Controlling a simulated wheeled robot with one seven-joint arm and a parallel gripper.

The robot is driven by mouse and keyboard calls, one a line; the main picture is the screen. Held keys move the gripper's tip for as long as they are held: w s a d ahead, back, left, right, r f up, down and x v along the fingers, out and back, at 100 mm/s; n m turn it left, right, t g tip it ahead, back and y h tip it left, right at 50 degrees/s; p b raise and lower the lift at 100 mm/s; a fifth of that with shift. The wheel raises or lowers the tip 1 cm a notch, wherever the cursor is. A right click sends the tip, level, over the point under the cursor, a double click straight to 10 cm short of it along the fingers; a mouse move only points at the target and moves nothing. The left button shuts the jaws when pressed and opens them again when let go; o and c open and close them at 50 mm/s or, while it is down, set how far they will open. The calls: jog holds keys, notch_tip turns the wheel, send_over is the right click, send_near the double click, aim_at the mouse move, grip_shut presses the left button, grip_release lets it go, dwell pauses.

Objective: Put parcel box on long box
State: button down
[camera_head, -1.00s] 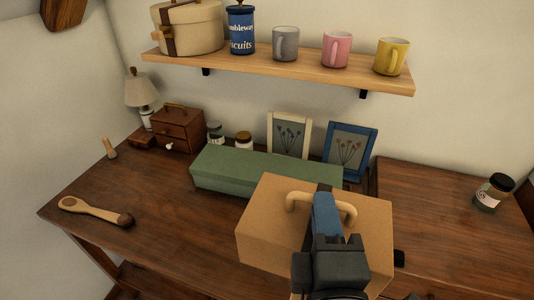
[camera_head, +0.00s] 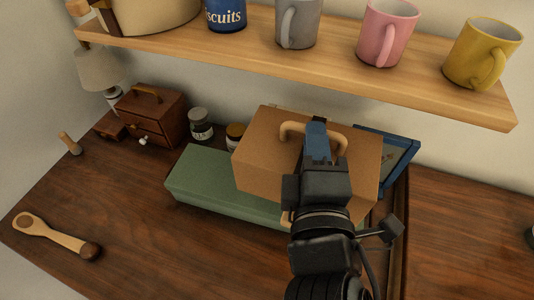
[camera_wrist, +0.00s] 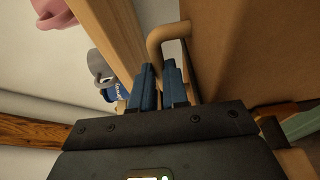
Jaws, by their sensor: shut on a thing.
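The parcel box (camera_head: 262,165) is a brown cardboard box with a tan handle on top. My gripper (camera_head: 317,135) is shut on that handle, and its blue fingers also show around the handle in the wrist view (camera_wrist: 158,88). The long box (camera_head: 213,190) is a low green box lying on the desk. The parcel box overlaps the right part of the long box in the head view and hides it. I cannot tell whether the two touch. A green piece of the long box (camera_wrist: 304,122) shows at the right edge of the wrist view, beyond the parcel box (camera_wrist: 235,45).
A wooden shelf (camera_head: 400,75) with several mugs hangs above and behind, close to the parcel box. A blue picture frame (camera_head: 402,160) stands behind at right. Jars (camera_head: 200,125) and a small drawer chest (camera_head: 152,115) stand behind at left. A wooden spoon (camera_head: 55,235) lies front left.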

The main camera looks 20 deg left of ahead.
aim_at(266, 190)
jog(key=w+a+f, duration=0.1)
jog(key=a+f, duration=0.1)
jog(key=a, duration=0.1)
jog(key=w+a+f, duration=0.1)
jog(key=a, duration=0.2)
jog(key=w+a+f+b, duration=0.1)
jog(key=w+a+f, duration=0.1)
jog(key=shift+a+f, duration=0.3)
jog(key=shift+a, duration=0.1)
jog(key=shift+f+b, duration=0.35)
jog(key=shift+f, duration=1.7)
jog(key=shift+f, duration=0.15)
jog(key=c, duration=1.1)
grip_release()
jog(key=b+v, duration=0.2)
jog(key=v, duration=0.8)
jog(key=shift+s+d+b, duration=0.15)
jog(key=shift+s+b, duration=0.15)
jog(key=shift+s+d, duration=0.2)
jog(key=shift+s, duration=0.4)
